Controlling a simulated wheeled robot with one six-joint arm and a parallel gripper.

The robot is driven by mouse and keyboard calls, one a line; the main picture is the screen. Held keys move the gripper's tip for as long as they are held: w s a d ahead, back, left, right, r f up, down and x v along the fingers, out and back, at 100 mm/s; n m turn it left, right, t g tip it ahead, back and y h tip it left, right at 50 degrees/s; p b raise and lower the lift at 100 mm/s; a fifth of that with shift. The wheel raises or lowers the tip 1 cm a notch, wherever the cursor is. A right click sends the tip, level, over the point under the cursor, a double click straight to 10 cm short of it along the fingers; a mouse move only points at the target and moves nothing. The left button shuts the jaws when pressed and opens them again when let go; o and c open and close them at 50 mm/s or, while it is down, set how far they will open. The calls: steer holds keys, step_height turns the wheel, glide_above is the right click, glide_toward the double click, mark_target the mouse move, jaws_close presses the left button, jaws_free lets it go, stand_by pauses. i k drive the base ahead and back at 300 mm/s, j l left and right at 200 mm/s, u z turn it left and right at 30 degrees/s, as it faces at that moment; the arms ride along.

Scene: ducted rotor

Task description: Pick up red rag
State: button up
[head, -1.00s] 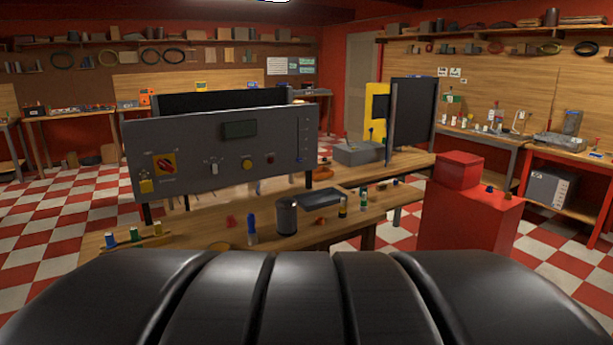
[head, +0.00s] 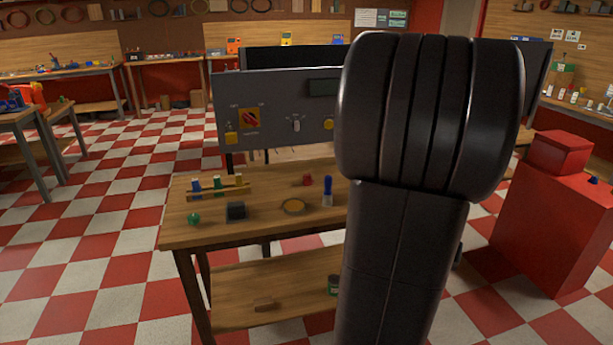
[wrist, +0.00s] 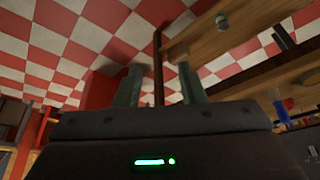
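A small red lump (head: 306,180), possibly the red rag, lies on the wooden workbench (head: 190,235) below the grey control panel, just left of a blue-topped bottle (head: 328,190). It is too small to tell whether it is cloth. I cannot make it out for certain in the wrist view. My gripper (wrist: 161,85) shows in the wrist view with its two green fingers apart and nothing between them. In the head view my arm covers the right part of the bench and the gripper is hidden.
A grey control panel (head: 275,110) stands at the back of the bench. Nearby sit a holder with coloured tubes (head: 215,188), a dark block (head: 236,211), a green ball (head: 194,218) and a round dish (head: 294,206). A red cabinet (head: 560,220) stands right. The checkered floor at left is clear.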

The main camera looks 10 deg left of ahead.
mark_target(308, 179)
steer(key=i+j+u, duration=0.25)
steer(key=i+u, duration=0.2)
steer(key=i, duration=0.4)
steer(key=i+u, duration=0.45)
steer(key=i, duration=0.4)
steer(key=l, duration=0.05)
